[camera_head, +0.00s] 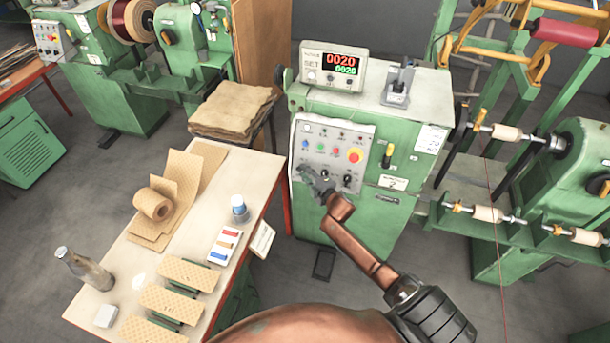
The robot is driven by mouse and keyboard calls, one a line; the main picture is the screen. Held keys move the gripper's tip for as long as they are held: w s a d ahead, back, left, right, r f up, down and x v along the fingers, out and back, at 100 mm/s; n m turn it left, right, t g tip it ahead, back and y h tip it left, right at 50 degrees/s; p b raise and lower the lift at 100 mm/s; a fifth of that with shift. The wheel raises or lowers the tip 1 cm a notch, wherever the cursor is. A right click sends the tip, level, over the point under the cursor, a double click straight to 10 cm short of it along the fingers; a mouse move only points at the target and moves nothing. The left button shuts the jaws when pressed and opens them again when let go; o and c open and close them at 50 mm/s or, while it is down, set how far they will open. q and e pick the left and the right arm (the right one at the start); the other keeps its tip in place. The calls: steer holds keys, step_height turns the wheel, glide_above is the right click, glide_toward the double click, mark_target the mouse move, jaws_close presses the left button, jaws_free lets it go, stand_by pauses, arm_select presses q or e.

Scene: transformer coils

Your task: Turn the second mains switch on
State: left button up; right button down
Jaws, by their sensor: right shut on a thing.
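A grey control panel (337,131) is on the front of the green machine cabinet (367,221). It carries coloured buttons, a red button on a yellow base (355,155) and black rotary knobs along its lower row. One black knob (348,180) shows clear of the gripper. My right gripper (309,174) is at the panel's lower left, shut on a small knob that its fingers mostly hide. The knob's position cannot be told. A yellow-and-black handle (388,155) is right of the panel. No label shows clearly which control is the second mains switch. My left gripper is not in view.
A lit counter display (335,66) stands on the cabinet top. A table (262,169) on the left holds a paper roll (152,204), a bottle (84,268) and coil pieces. Green winding frames (490,233) stand right. Another machine panel (52,40) is far left.

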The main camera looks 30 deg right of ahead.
stand_by(0.3)
steer(key=c, duration=2.1)
jaws_free()
steer(key=v, duration=1.2)
steer(key=shift+f, duration=0.1)
